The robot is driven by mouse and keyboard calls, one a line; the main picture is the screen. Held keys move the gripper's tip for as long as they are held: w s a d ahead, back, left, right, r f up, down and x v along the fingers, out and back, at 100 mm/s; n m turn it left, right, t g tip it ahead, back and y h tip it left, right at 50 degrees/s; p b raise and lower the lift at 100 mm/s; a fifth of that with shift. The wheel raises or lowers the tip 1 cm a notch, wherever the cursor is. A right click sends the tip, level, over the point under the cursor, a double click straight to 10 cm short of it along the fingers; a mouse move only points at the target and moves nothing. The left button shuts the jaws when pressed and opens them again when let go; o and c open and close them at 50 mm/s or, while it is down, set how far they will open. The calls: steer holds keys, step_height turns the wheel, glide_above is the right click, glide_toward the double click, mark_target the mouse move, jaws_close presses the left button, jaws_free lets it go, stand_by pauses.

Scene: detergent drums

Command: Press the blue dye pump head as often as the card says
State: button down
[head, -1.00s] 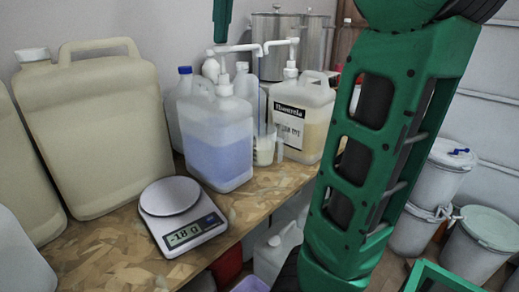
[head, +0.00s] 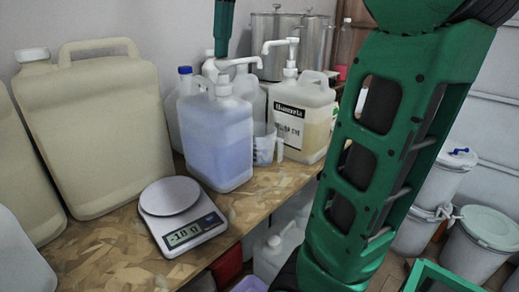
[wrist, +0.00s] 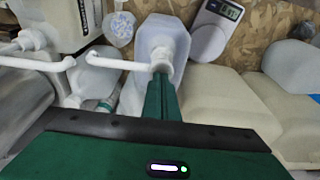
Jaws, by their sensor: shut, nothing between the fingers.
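The blue dye jug (head: 218,145) stands on the bench, translucent with blue liquid, and it also shows in the wrist view (wrist: 164,36). Its white pump head (head: 224,66) sits low over the collar, with the spout pointing right in the head view. I cannot make out a card giving a count.
A labelled jug of yellowish liquid (head: 310,120) with its own pump stands to the right. The scale (head: 183,215) and large beige canisters (head: 95,125) are to the left. Steel pots (head: 280,30) stand behind.

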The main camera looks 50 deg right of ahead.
steer(key=shift+r, duration=2.25)
steer(key=shift+f, duration=2.55)
steer(key=shift+r, duration=2.55)
steer(key=shift+r, duration=0.1)
step_height(320, 180, up, 6)
steer(key=shift+f, duration=0.1)
